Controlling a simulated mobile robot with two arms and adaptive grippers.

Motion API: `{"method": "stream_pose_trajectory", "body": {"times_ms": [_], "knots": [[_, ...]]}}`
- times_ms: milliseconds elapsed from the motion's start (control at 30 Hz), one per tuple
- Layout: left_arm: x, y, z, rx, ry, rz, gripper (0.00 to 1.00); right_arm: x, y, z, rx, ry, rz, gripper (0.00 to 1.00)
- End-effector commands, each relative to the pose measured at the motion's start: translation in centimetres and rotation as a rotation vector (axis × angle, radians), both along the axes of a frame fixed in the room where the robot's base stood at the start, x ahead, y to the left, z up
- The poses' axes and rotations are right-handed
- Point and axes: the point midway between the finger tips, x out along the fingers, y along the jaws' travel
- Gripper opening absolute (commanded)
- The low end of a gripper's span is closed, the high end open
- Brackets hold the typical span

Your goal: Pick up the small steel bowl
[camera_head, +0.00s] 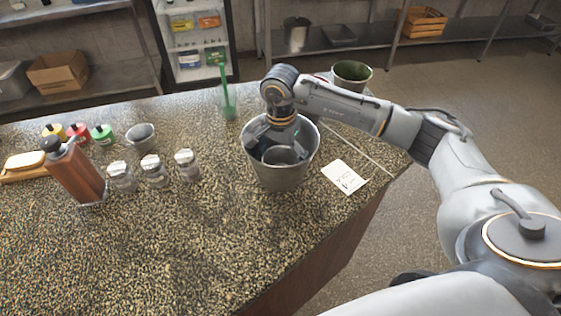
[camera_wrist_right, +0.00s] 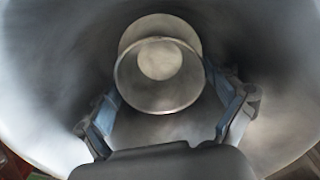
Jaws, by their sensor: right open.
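A small steel bowl (camera_head: 279,156) sits inside a large steel bucket (camera_head: 279,180) on the counter. It also shows in the right wrist view (camera_wrist_right: 160,92), with its round open mouth facing the camera. My right gripper (camera_head: 279,144) reaches down into the bucket from above. In the right wrist view its two blue-grey fingers (camera_wrist_right: 168,118) are spread wide, one towards each side of the bowl. I see no finger closed on the bowl; whether either touches it I cannot tell. My left gripper is not in view.
Another small grey container (camera_head: 141,137) stands farther left, near several glass jars (camera_head: 154,171) and a wooden mill (camera_head: 76,172). A white card (camera_head: 344,177) lies right of the bucket. A green-lined pot (camera_head: 351,76) stands behind. The counter's front left is clear.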

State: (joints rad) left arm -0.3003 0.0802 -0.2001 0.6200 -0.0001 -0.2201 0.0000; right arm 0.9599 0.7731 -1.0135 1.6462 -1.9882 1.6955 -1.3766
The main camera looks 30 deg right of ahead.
Motion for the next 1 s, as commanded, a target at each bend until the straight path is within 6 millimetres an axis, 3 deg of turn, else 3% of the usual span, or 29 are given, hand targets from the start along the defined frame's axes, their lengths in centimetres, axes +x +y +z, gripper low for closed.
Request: {"method": "stream_pose_trajectory", "body": {"times_ms": [267, 400, 500, 833, 1000], "knots": [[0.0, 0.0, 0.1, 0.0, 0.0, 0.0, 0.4, 0.0, 0.0, -0.4, 0.001, -0.001, 0.001, 0.92], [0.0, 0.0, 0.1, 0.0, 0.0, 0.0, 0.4, 0.0, 0.0, -0.4, 0.001, -0.001, 0.001, 0.64], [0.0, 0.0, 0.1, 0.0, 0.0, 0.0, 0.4, 0.0, 0.0, -0.4, 0.001, -0.001, 0.001, 0.48], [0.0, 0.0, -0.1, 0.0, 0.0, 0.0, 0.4, 0.1, 0.0, -0.1, 0.0, -0.002, 0.0, 0.48], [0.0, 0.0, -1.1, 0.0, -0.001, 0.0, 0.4, 0.1, -0.1, 2.1, 0.0, -0.007, 0.001, 0.48]]}}
